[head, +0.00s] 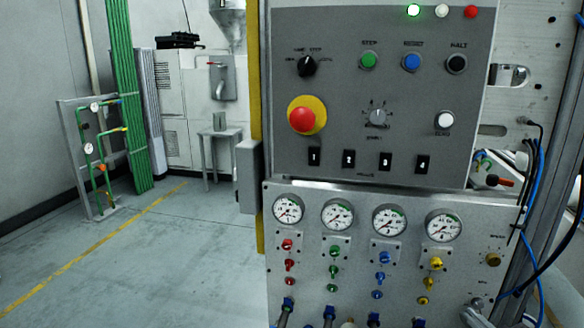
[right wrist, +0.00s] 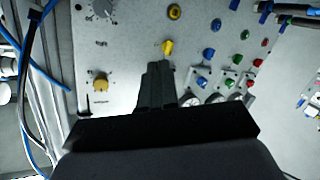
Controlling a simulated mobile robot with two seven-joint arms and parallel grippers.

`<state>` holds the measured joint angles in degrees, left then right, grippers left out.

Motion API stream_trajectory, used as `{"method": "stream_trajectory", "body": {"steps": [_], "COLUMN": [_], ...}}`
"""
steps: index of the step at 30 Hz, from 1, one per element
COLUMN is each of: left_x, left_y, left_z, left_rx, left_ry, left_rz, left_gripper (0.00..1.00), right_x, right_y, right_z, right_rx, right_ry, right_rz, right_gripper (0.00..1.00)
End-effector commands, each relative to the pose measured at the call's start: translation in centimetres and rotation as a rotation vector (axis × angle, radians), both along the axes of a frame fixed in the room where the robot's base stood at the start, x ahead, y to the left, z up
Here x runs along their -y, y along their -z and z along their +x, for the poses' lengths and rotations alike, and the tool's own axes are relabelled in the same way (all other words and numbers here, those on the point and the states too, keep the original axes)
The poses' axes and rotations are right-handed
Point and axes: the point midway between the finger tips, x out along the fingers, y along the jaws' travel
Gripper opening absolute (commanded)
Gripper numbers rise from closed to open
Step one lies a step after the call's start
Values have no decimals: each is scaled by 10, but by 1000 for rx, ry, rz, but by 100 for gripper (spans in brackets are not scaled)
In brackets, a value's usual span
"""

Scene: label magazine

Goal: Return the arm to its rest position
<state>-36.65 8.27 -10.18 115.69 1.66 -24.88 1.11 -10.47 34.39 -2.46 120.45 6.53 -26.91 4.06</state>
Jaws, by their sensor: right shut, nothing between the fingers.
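My right gripper (right wrist: 158,68) shows in the right wrist view, its dark fingers together with nothing between them. Its tips appear in front of the lower panel (right wrist: 130,30), near a yellow valve knob (right wrist: 168,47); I cannot tell the gap. In the head view I cannot clearly make out either gripper. My left gripper is not in view.
Below it, a pneumatic panel (head: 360,262) carries several gauges and coloured valves. Blue and black hoses (head: 541,190) hang at the right; a blue hose also shows in the wrist view (right wrist: 50,60). Open floor (head: 150,265) with a yellow line lies to the left.

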Motion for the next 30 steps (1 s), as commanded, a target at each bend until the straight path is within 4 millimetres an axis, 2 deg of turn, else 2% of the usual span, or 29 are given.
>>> {"method": "stream_trajectory", "body": {"steps": [1, 3, 6, 9, 13, 14, 15, 29, 30], "left_x": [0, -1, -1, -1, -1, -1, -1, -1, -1], "left_y": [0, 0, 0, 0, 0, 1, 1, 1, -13], "left_z": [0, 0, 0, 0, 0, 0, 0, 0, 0], "left_rx": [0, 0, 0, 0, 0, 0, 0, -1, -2], "left_ry": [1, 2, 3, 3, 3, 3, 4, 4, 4], "left_rz": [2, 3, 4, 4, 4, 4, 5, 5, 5], "left_gripper": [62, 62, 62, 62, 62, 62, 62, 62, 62], "right_x": [-4, -9, -16, -22, -29, -32, -42, -124, -123], "right_y": [39, 81, 132, 174, 217, 223, 219, 212, 199], "right_z": [-19, -44, -83, -124, -179, -188, -180, -174, -174], "right_rx": [-84, -178, -300, -410, -538, -555, -536, -516, -515], "right_ry": [-11, -26, -49, -72, -105, -107, -86, 66, 69], "right_rz": [-14, -34, -57, -77, -98, -91, -45, 336, 335], "right_gripper": [0, 0, 0, 0, 0, 0, 0, 0, 0]}}
